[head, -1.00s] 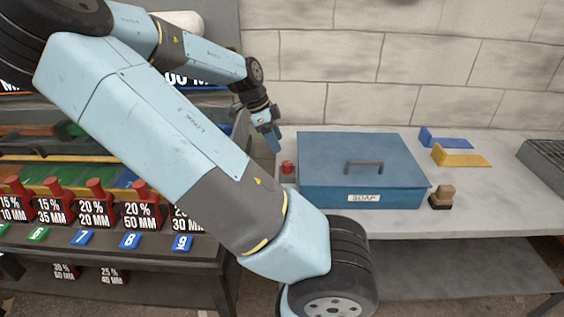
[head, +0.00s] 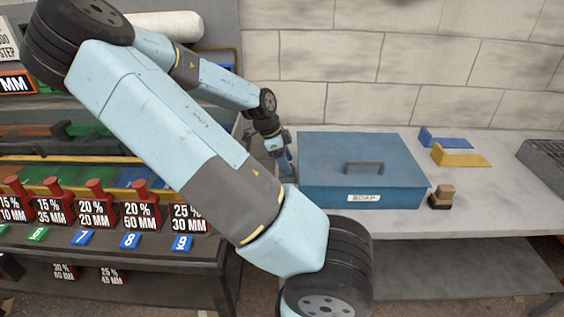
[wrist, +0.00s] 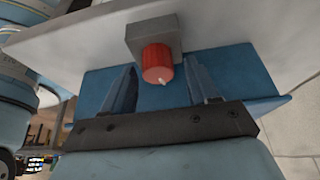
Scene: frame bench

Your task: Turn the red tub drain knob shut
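The red drain knob (wrist: 157,62) sticks out from a small grey block (wrist: 168,32) in the wrist view. A small white mark shows near the lower part of its face. My gripper (wrist: 161,72) is open, with one blue finger on each side of the knob and a gap at both sides. In the head view my gripper (head: 287,164) is low at the left end of the blue tub (head: 330,197), which bears a SOAP label. The knob is hidden behind the gripper there.
The tub's lid has a dark handle (head: 364,166). A brush (head: 443,196), a blue wedge (head: 446,139) and a yellow wedge (head: 462,158) lie to its right on the pale bench (head: 500,205). A rack with red-topped labelled blocks (head: 95,207) stands at the left.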

